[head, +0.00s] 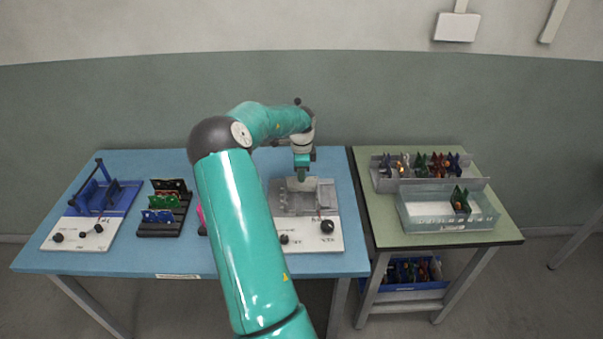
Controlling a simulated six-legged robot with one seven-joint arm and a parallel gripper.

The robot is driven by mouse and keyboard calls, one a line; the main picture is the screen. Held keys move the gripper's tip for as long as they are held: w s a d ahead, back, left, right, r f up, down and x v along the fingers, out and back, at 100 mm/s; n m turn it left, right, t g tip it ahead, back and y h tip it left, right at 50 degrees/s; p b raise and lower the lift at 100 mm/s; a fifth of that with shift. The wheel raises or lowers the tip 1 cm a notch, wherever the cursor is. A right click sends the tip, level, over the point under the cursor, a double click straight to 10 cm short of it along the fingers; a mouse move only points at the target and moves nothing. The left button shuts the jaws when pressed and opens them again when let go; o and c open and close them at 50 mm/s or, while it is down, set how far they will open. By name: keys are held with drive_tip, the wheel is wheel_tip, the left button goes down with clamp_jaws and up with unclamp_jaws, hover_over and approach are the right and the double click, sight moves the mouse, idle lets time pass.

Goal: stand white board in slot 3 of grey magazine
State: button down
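My gripper (301,177) points down over the grey fixture (322,197) on the blue table. It is small and partly merged with the fixture behind it, so I cannot tell whether its fingers are open or hold anything. I cannot make out the white board for sure; a small pale patch shows in the grey fixture by the gripper. A long grey rack (478,184), which looks like the grey magazine, stands at the back of the green table on the right. Several coloured boards stand upright in it. Its slot numbers are too small to read.
A clear bin (416,219) with a green board (460,200) stands before the rack. A blue fixture (125,192) and a black rack (158,230) with several boards stand at left. A blue box (405,286) sits below the green table. My arm hides the blue table's middle.

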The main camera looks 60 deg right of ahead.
drive_tip(key=c, duration=1.6)
unclamp_jaws()
drive_tip(key=shift+c, duration=1)
drive_tip(key=shift+r, duration=4)
